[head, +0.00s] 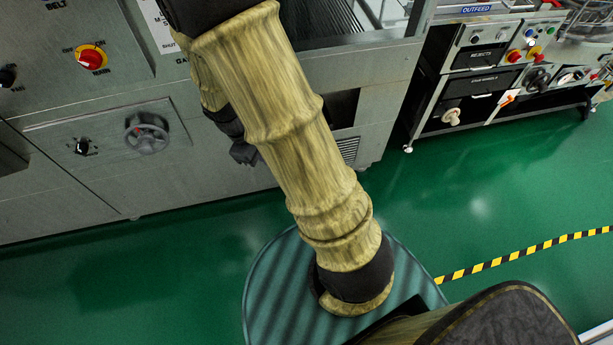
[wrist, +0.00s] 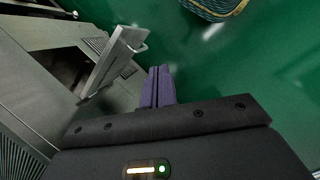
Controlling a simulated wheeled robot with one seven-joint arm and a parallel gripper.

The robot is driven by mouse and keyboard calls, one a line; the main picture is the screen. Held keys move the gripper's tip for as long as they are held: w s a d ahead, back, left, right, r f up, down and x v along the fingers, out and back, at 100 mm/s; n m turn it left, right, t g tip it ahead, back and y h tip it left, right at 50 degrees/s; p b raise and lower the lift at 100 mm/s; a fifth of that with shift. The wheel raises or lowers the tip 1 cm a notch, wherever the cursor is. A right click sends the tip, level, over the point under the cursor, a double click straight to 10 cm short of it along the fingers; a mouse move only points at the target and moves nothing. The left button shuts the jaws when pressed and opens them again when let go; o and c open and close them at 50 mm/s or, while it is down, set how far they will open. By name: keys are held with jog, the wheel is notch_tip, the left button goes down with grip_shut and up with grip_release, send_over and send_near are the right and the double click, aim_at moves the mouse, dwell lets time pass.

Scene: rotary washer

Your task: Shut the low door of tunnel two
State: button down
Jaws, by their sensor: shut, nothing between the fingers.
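In the wrist view, a light grey door panel (wrist: 112,62) stands swung out from the machine's side, left of my gripper. It looks like the low door, open at an angle, with a small fitting on its outer part. My gripper (wrist: 159,72) has its purple fingers together and empty. The fingertips are close to the right of the panel; I cannot tell whether they touch it. A dark opening (head: 342,108) shows in the machine's lower side there.
The grey machine (head: 85,180) fills the left, with a red knob (head: 91,58) and a handwheel (head: 147,135). A louvred grille (head: 348,149) is beside my arm. An outfeed cart (head: 480,85) stands at right. Green floor (head: 470,205) is clear in front.

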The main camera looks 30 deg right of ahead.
jog(key=w+d+f+n+h+b, duration=0.1)
jog(key=w+f+n+h+b, duration=0.2)
jog(key=f+n, duration=0.4)
notch_tip(320, 180, down, 6)
jog(key=w+h, duration=0.1)
jog(key=h, duration=0.1)
jog(key=shift+r+n+g+h, duration=0.15)
jog(key=shift+n+g+h, duration=0.15)
jog(key=shift+h, duration=0.1)
jog(key=shift+s+d, duration=0.1)
jog(key=d+r+x, duration=0.2)
jog(key=x, duration=1)
jog(key=shift+s+d+f, duration=0.2)
jog(key=shift+s+f, duration=0.05)
jog(key=shift+s, duration=0.05)
jog(key=shift+w, duration=0.15)
